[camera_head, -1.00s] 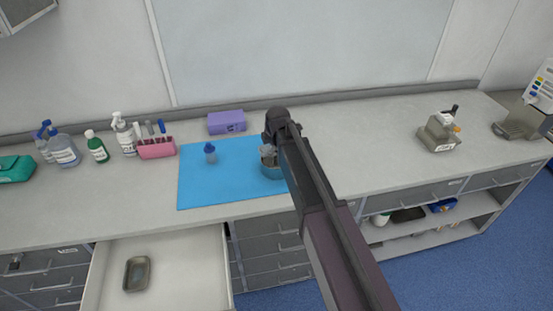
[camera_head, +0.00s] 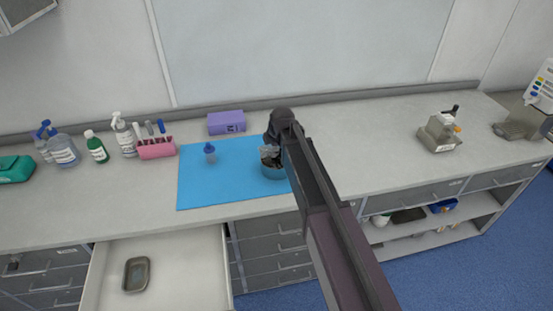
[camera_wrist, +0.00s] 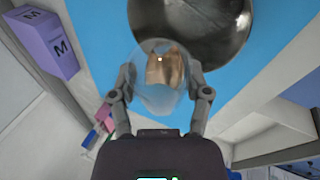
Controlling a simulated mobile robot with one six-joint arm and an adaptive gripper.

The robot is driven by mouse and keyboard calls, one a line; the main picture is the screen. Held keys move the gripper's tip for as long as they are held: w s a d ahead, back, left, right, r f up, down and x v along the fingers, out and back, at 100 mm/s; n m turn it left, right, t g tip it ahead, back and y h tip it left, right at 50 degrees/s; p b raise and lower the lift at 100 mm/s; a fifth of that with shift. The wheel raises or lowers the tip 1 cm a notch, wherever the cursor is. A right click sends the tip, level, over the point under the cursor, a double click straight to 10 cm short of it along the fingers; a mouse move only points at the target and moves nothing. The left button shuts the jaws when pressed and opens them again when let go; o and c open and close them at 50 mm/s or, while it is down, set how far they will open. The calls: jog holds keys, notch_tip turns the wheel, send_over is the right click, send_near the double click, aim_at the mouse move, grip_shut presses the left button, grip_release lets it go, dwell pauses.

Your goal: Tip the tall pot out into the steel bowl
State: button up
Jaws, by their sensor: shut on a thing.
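The steel bowl (camera_head: 273,172) stands on the blue mat, partly hidden by my arm. In the wrist view its shiny inside (camera_wrist: 205,30) fills the top, beyond the pot. The tall pot (camera_wrist: 158,98) is see-through, with brown pieces inside. My gripper (camera_wrist: 162,80) is shut on it, one finger on each side. In the head view my gripper (camera_head: 272,146) and the small, unclear pot (camera_head: 267,151) are just above the bowl's far side. The pot looks tilted; whether anything has fallen out I cannot tell.
A purple box (camera_head: 226,122) and a pink rack (camera_head: 156,148) are behind. An open drawer (camera_head: 190,270) below holds a small tray (camera_head: 137,274). The counter right of my arm is mostly clear.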

jog(key=shift+a+f+g+y+b, duration=0.1)
jog(key=shift+f+g+y+b, duration=0.2)
jog(key=shift+f+y+b, duration=0.4)
dwell(2.1)
jog(key=shift+d+r+m+g+y+b, duration=0.2)
jog(key=shift+r+m+g+y+b, duration=0.1)
jog(key=shift+y, duration=0.4)
dwell(2.1)
jog(key=shift+f+y+b, duration=0.15)
jog(key=shift+y+b, duration=0.15)
jog(key=shift+b, duration=0.05)
dwell(0.4)
jog(key=shift+r+p, duration=0.35)
jog(key=shift+p, duration=0.15)
jog(key=shift+a+f+h, duration=0.25)
jog(key=shift+f+h, duration=0.05)
jog(key=shift+h, duration=0.7)
jog(key=shift+d+r+t+h+p, duration=0.1)
jog(key=shift+r+t+h+p, duration=0.4)
jog(key=shift+p, duration=0.25)
jog(key=shift+f, duration=0.15)
